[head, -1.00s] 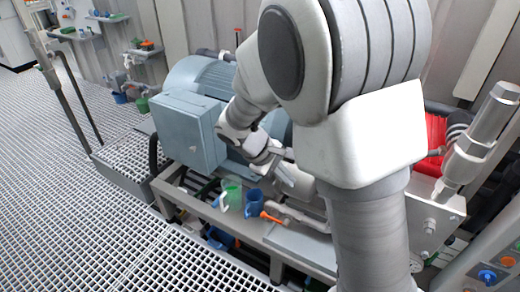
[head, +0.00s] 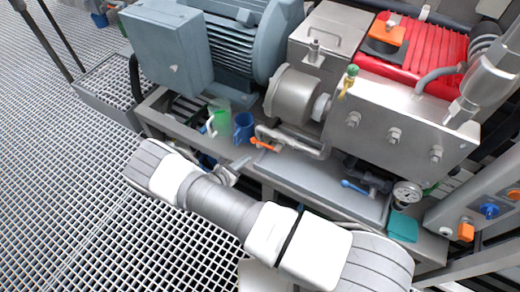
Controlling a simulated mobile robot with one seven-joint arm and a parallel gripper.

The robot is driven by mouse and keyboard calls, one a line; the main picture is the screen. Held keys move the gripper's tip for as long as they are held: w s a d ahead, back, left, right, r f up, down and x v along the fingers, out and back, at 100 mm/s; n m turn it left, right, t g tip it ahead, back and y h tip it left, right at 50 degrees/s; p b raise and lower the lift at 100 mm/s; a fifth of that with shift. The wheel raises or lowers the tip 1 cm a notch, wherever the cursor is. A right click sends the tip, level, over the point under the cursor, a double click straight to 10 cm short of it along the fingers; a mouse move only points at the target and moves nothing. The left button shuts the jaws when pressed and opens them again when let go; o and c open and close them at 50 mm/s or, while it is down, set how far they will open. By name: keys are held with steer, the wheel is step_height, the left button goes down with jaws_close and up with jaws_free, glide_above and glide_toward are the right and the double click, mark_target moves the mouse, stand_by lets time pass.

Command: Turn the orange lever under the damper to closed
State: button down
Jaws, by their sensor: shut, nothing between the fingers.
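A slim orange lever (head: 263,144) lies at the front edge of the grey machine frame, beside a bent metal pipe (head: 305,149). A silver cylinder (head: 292,96) stands behind and above it; I cannot tell whether this is the damper. A shiny slanted cylinder (head: 490,88) at the upper right could also be the damper. Below it, an orange knob or lever (head: 466,232) sits on the right-hand panel. My gripper (head: 238,165) is shut and empty, in front of and below the slim orange lever in the picture, apparently apart from it. My wrist hides part of the frame's front.
A blue lever (head: 354,186), a pressure gauge (head: 407,193) and a teal box (head: 403,227) are to the right. Open grating floor (head: 70,200) lies at left.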

mark_target(265, 145)
step_height(265, 145, down, 6)
steer(key=n+t+y, duration=0.1)
steer(key=n, duration=0.2)
steer(key=shift+m, duration=0.3)
steer(key=b+x, duration=0.3)
steer(key=x, duration=0.6)
steer(key=shift+w+d, duration=0.1)
steer(key=shift+d, duration=0.2)
step_height(265, 145, up, 3)
steer(key=shift+w+a+f, duration=0.1)
steer(key=shift+r, duration=0.85)
